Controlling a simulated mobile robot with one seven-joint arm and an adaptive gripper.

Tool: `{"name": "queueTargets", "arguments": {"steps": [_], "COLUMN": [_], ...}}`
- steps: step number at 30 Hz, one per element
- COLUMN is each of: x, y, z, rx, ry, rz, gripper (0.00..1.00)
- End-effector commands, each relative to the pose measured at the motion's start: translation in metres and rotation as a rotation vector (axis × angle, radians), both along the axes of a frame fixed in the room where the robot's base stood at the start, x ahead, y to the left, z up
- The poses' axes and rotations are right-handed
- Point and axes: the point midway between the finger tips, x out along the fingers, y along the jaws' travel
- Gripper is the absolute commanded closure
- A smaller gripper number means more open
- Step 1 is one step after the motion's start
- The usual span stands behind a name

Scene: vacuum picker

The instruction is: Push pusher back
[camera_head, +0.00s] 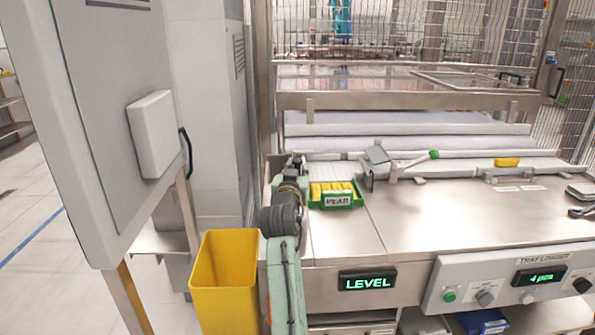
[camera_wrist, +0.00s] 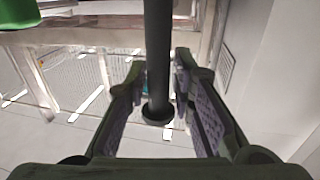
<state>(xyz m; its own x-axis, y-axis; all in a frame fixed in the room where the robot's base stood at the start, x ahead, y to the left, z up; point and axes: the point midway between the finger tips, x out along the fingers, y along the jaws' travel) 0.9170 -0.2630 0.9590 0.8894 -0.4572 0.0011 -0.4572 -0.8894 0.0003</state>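My gripper (camera_head: 297,167) is at the left end of the steel worktop, beside a small green tray of yellow packs. In the wrist view its two fingers (camera_wrist: 159,75) stand apart, one on each side of a dark upright rod (camera_wrist: 158,50) with a round collar at its lower end. I see narrow gaps beside the rod and cannot tell whether either finger touches it. Which part is the pusher is not clear; the rod may belong to it. A lever with a green knob (camera_head: 434,154) and a grey plate (camera_head: 377,154) stands farther right.
The green tray (camera_head: 337,203) is close to my gripper's right. A yellow bin (camera_head: 225,280) stands front left, below a large grey cabinet (camera_head: 110,130). A yellow block (camera_head: 507,162) lies at the back right. The middle of the worktop (camera_head: 420,220) is clear.

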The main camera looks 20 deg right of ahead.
Motion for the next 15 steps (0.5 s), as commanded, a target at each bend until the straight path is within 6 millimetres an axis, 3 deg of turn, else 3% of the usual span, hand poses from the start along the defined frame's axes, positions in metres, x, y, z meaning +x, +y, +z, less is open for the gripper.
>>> {"name": "queueTargets", "arguments": {"steps": [4, 15], "x": [-0.0004, -0.0052], "y": [0.0000, 0.0023], "z": [-0.0004, -0.0014], "rx": [0.000, 0.001], "ry": [0.001, 0.002], "rz": [-0.001, -0.001], "gripper": [0.65, 0.65]}}
